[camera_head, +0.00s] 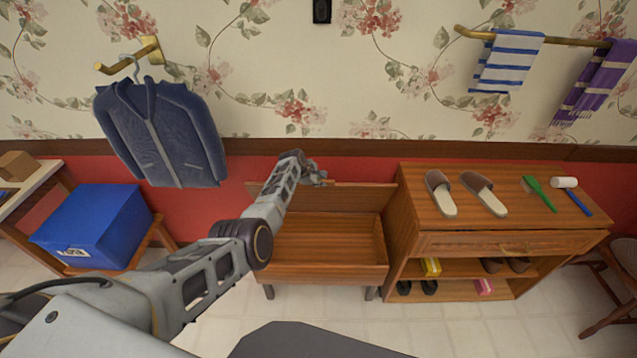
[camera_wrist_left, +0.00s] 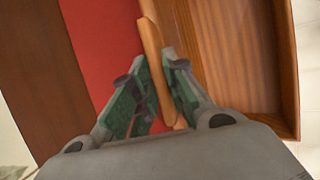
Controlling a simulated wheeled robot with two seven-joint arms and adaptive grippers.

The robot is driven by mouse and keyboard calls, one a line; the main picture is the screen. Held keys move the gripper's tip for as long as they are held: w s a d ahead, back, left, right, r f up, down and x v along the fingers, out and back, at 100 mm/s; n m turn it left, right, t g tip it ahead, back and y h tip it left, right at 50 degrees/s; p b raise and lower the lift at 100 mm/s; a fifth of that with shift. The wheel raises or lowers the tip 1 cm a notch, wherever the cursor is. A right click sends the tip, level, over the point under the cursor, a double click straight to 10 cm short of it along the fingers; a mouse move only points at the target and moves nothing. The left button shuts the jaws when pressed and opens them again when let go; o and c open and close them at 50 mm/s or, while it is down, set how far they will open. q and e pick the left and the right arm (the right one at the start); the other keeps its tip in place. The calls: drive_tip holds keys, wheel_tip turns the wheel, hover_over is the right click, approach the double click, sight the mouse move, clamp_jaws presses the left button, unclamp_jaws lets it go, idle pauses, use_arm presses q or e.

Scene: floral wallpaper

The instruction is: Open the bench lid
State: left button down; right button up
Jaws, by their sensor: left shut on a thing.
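The wooden bench (camera_head: 318,272) stands against the red lower wall, and its open inside shows. Its lid (camera_head: 350,197) is raised and stands about upright at the back of the bench. My left gripper (camera_head: 316,175) is at the top edge of the lid, left of its middle. In the left wrist view my left gripper (camera_wrist_left: 154,70) has its fingers on both sides of the thin lid (camera_wrist_left: 149,42) and is shut on it. My left forearm hides the left part of the bench. My right gripper is not in view.
A wooden cabinet (camera_head: 430,243) with slippers (camera_head: 440,193) and brushes (camera_head: 540,194) on top stands close at the right of the bench. A blue box (camera_head: 95,225) is at the left. A jacket (camera_head: 160,132) hangs above, left of the bench.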

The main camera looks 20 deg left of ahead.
use_arm(q)
drive_tip(key=shift+w+r, duration=0.1)
drive_tip(key=c, duration=1.5)
unclamp_jaws()
drive_tip(key=shift+v, duration=5.85)
